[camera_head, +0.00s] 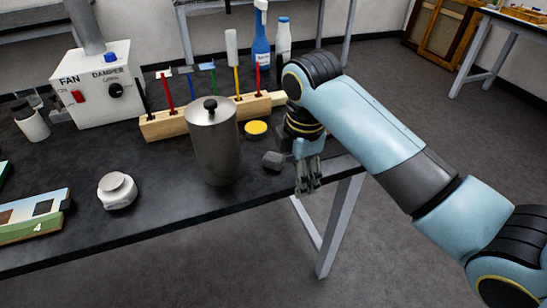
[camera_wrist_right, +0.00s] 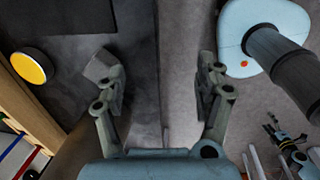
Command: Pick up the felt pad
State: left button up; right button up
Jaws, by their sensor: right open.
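A small grey block (camera_head: 273,160), which looks like the felt pad, lies on the dark bench near its front right edge. In the right wrist view the grey block (camera_wrist_right: 97,66) shows by the left-hand finger, partly covered by it. My right gripper (camera_head: 308,176) points down just right of the block, at the bench edge. Its fingers (camera_wrist_right: 160,75) are wide apart with nothing between them; the right-hand finger is over the floor. I cannot tell whether the left-hand finger touches the block.
A grey metal canister (camera_head: 213,145) stands just left of the block. A yellow disc (camera_head: 256,128) lies behind it, in front of a wooden tool rack (camera_head: 165,126). A white lidded jar (camera_head: 117,191) stands further left. Bare bench lies between jar and canister.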

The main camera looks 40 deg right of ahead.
jog(key=w+r+n+g, duration=0.1)
jog(key=w+r+n, duration=0.6)
jog(key=w+n, duration=0.15)
send_over(275, 155)
jog(key=shift+n+y, duration=0.25)
jog(key=shift+y, duration=0.05)
jog(key=f, duration=0.4)
jog(key=shift+s+a+f, duration=0.1)
jog(key=shift+s+f, duration=0.1)
jog(key=shift+f, duration=0.2)
jog(key=f, duration=0.5)
jog(key=shift+w+f+p, duration=0.25)
jog(key=shift+f+p, duration=0.05)
jog(key=shift+f, duration=0.05)
jog(key=shift+c, duration=0.2)
jog(key=c, duration=0.9)
